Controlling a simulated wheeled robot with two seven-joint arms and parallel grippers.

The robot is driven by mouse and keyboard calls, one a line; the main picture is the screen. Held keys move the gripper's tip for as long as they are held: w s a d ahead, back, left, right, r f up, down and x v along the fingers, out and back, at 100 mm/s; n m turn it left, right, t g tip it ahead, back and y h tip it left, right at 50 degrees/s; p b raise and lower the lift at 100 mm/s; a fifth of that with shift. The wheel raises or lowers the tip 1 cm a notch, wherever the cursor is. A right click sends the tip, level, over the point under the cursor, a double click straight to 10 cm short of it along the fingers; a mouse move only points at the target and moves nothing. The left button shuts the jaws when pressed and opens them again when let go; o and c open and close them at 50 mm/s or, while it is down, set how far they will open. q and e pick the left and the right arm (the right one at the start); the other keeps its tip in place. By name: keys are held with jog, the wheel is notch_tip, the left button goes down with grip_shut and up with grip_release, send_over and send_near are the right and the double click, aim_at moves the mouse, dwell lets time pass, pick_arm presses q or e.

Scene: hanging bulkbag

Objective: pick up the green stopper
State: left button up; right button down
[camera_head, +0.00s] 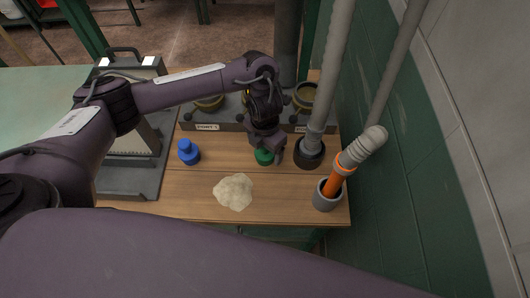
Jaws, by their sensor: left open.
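The green stopper (263,157) stands on the wooden table (190,205), right of the blue stopper and behind the pale heap. My left arm reaches in from the left, and my left gripper (267,150) points down right over the green stopper. The gripper is open, with its fingers at the stopper's top and sides. They hide part of the stopper, and I cannot tell whether they touch it. My right gripper is not in view.
A blue stopper (188,152) stands to the left. A pale lumpy heap (233,192) lies in front. At the right, a grey pipe stands in a dark collar (309,153), and an orange-banded hose (333,184) sits in a grey cup (325,197). A labelled rack with ports (208,127) is behind.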

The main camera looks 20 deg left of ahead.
pick_arm(q)
jog(key=shift+f, duration=0.25)
jog(key=c, duration=1.1)
